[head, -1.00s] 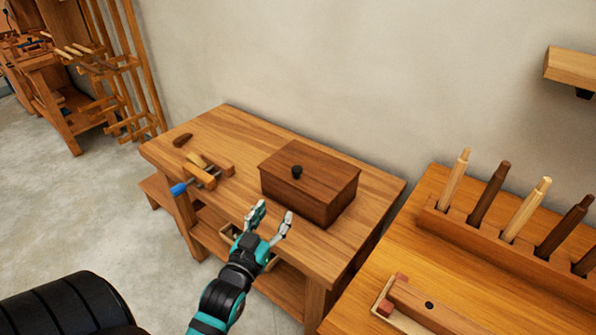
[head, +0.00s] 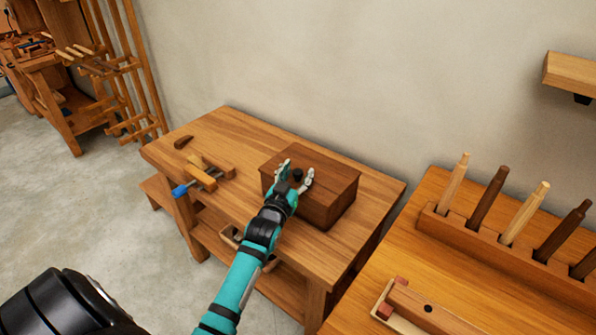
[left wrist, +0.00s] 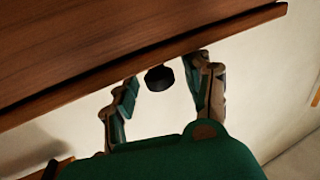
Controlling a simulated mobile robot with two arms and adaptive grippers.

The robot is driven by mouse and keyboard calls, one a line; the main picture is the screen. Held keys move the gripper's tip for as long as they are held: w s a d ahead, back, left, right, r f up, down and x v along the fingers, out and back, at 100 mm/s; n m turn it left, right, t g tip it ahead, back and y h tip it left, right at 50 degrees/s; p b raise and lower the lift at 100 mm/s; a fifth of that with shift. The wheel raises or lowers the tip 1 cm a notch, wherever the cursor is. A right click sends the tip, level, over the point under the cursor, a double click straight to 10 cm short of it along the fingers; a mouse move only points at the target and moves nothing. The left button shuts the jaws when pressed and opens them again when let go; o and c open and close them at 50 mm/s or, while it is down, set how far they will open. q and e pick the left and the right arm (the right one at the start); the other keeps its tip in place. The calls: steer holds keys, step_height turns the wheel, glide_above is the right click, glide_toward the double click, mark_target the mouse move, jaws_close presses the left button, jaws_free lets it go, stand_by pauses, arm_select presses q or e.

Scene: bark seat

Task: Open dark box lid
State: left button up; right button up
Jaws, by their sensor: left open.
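The dark box (head: 335,202) is a brown wooden box on the small workbench, with its lid (head: 330,172) closed. A black knob (head: 298,174) stands on the lid. My left gripper (head: 294,175) is open at the box top, its two fingers on either side of the knob in the head view. In the left wrist view, the knob (left wrist: 159,77) shows between the open fingers (left wrist: 163,88), and the brown wood of the box (left wrist: 120,45) fills the upper left. I cannot tell whether the fingers touch the knob. My right gripper is not in view.
A second bench with a rack of wooden pegs (head: 505,240) stands at the right. The wall is close behind the box.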

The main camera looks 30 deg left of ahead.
arm_select(q)
steer(key=shift+w+a, duration=0.1)
steer(key=shift+w, duration=0.3)
steer(key=shift+c, duration=0.3)
jaws_close()
steer(key=shift+w+f, duration=0.2)
steer(key=shift+f, duration=0.15)
